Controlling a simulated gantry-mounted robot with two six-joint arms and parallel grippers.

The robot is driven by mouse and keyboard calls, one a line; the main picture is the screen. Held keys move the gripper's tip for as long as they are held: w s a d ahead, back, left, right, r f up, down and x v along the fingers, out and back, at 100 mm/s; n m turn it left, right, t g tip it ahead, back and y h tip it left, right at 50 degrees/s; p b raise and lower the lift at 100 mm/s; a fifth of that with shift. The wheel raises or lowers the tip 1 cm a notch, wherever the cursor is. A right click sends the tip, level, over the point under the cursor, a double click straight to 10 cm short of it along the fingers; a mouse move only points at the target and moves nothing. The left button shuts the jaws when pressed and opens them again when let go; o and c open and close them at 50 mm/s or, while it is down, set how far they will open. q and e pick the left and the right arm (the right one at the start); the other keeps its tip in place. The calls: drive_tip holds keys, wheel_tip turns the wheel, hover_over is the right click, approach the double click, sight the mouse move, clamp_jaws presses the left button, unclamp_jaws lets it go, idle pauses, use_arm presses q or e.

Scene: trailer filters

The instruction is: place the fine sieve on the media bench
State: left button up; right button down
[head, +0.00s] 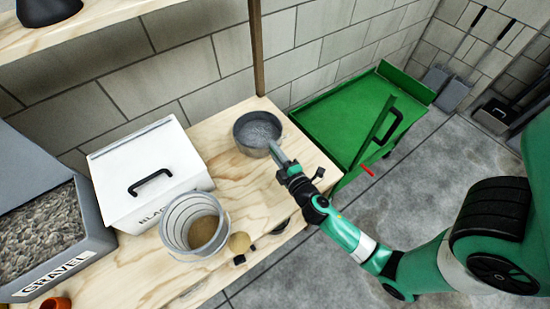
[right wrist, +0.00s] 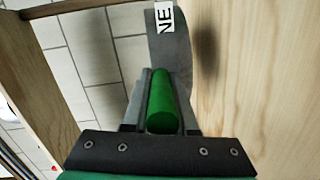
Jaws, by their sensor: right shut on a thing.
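The fine sieve (head: 257,128) is a round dark grey pan with a mesh floor, at the right end of the pale wooden media bench (head: 219,140) in the head view. My right gripper (head: 279,156) is at its near right rim. In the right wrist view the gripper (right wrist: 160,105) is shut on the sieve's green handle (right wrist: 161,112). The sieve's grey wall (right wrist: 172,58) shows part of a white label reading "NE". A shadow falls on the wood beside it. I cannot tell whether the sieve touches the bench. My left gripper is not in view.
A white lidded box (head: 150,170), a clear bucket (head: 195,226) with tan material and a gravel bin (head: 55,235) stand left on the bench. A wooden post (head: 257,50) rises behind the sieve. A green trailer (head: 345,120) stands right of the bench.

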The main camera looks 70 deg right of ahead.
drive_tip(key=shift+w+d+f, duration=0.15)
drive_tip(key=shift+d+f, duration=0.4)
drive_tip(key=shift+f, duration=0.1)
drive_tip(key=shift+w+d+f+b, duration=0.1)
drive_tip(key=shift+d+f+b, duration=0.05)
drive_tip(key=shift+f+b, duration=0.9)
drive_tip(key=shift+d+f+b, duration=0.15)
drive_tip(key=shift+f+b, duration=0.7)
drive_tip(key=shift+f, duration=0.25)
drive_tip(key=c, duration=0.7)
unclamp_jaws()
drive_tip(key=shift+r, duration=0.1)
drive_tip(key=shift+r+p, duration=0.3)
drive_tip(key=shift+p, duration=0.15)
drive_tip(key=b+v, duration=0.2)
drive_tip(key=v, duration=0.9)
drive_tip(key=shift+s+a+f, duration=0.15)
drive_tip(key=shift+s, duration=0.15)
drive_tip(key=shift+s+a, duration=0.1)
drive_tip(key=shift+s, duration=0.1)
